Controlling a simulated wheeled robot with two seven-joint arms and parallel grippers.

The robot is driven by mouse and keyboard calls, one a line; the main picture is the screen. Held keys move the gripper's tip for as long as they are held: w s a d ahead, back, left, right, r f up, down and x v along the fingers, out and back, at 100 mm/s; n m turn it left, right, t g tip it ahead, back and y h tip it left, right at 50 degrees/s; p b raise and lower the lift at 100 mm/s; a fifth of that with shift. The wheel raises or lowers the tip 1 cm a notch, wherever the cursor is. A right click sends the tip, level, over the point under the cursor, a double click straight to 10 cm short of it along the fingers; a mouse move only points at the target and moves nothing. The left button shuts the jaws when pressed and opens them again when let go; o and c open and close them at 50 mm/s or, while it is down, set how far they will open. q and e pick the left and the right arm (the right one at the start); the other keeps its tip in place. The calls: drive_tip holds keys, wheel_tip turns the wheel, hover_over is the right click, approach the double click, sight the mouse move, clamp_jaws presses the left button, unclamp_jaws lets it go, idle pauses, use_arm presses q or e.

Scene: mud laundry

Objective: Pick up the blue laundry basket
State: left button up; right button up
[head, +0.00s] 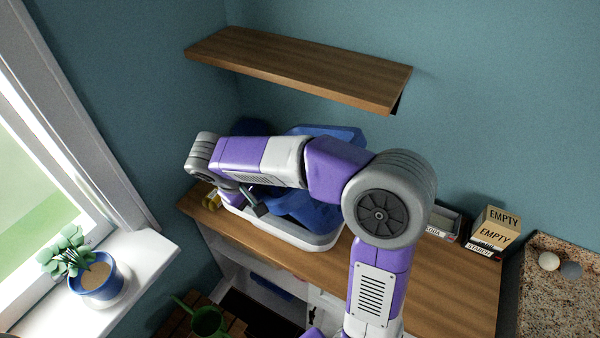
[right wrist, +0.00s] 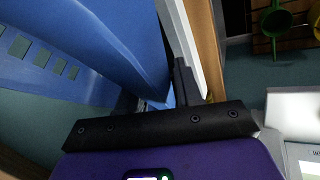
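The blue laundry basket (head: 308,208) is at the back of the wooden counter, in or behind a white tub (head: 290,235). My right arm crosses in front of it and hides much of it. In the right wrist view the slotted blue basket (right wrist: 75,50) fills the left side, close to the gripper. My right gripper (head: 252,203) is at the basket's left side. In the right wrist view one dark finger (right wrist: 185,82) shows beside the blue wall; the other is mostly hidden, so its grip is unclear. My left gripper is not in view.
A wooden shelf (head: 300,68) hangs above the counter (head: 455,285). Small labelled boxes (head: 493,230) stand at the right. A potted plant (head: 98,280) is on the left windowsill. A green watering can (head: 206,320) is low at the front. The counter's front right is clear.

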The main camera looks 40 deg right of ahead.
clamp_jaws()
drive_tip(key=shift+r, duration=0.1)
